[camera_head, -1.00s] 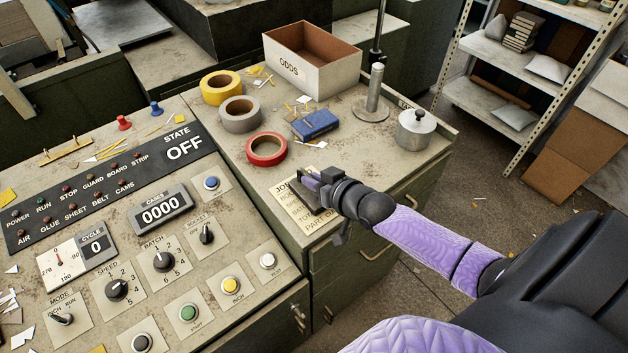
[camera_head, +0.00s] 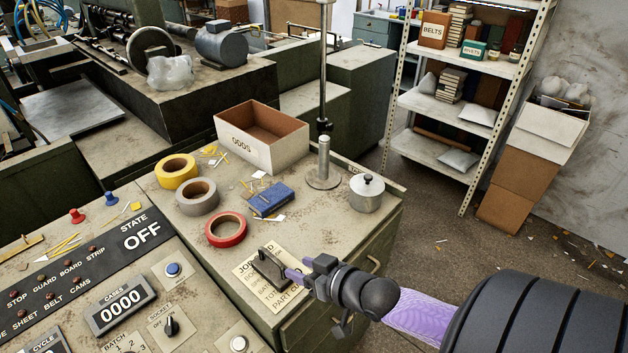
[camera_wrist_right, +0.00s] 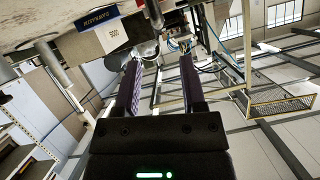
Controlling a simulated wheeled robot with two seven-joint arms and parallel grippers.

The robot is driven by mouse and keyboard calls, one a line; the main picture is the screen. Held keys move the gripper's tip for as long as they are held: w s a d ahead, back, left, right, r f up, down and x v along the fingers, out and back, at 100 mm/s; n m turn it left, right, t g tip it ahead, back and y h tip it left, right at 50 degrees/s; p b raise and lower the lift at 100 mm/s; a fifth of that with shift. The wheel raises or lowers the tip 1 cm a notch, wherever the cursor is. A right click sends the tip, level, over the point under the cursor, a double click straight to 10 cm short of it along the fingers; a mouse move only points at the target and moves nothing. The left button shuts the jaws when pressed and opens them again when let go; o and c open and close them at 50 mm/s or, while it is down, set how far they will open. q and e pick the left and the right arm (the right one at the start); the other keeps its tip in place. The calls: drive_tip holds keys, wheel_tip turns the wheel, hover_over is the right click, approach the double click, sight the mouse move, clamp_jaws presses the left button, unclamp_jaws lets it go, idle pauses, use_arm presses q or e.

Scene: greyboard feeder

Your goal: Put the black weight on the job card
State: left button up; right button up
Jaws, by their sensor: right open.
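The pale printed job card (camera_head: 289,298) lies near the front right edge of the feeder top. A dark upright piece, apparently the black weight (camera_head: 268,264), stands over the upper part of the card and hides some of its print; it appears to rest on it. My right gripper (camera_head: 291,274) is just to the right of the weight, its purple fingers pointing at it. In the right wrist view the two fingers (camera_wrist_right: 160,80) are apart with nothing clamped between them. My left gripper is not in view.
A red tape roll (camera_head: 226,230), a blue box (camera_head: 270,199) and a lidded metal pot (camera_head: 366,195) stand behind the card. A metal post (camera_head: 323,160) and the ODDS carton (camera_head: 285,153) are further back. The control panel (camera_head: 190,290) is to the left.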

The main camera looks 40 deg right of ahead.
drive_tip(key=s+d+f+g+h, duration=0.25)
drive_tip(key=s+f+g, duration=0.25)
drive_tip(key=s+f, duration=0.85)
drive_tip(key=s+a+f+n+g, duration=0.1)
drive_tip(key=s+a+f+g, duration=0.2)
drive_tip(key=s+a+f, duration=0.2)
drive_tip(key=s+a+f+n+g, duration=0.2)
drive_tip(key=s+a+f+g, duration=0.2)
drive_tip(key=s+f, duration=0.5)
drive_tip(key=shift+s+a+g+p, duration=0.3)
drive_tip(key=shift+s+a, duration=0.75)
drive_tip(key=shift+a, duration=0.15)
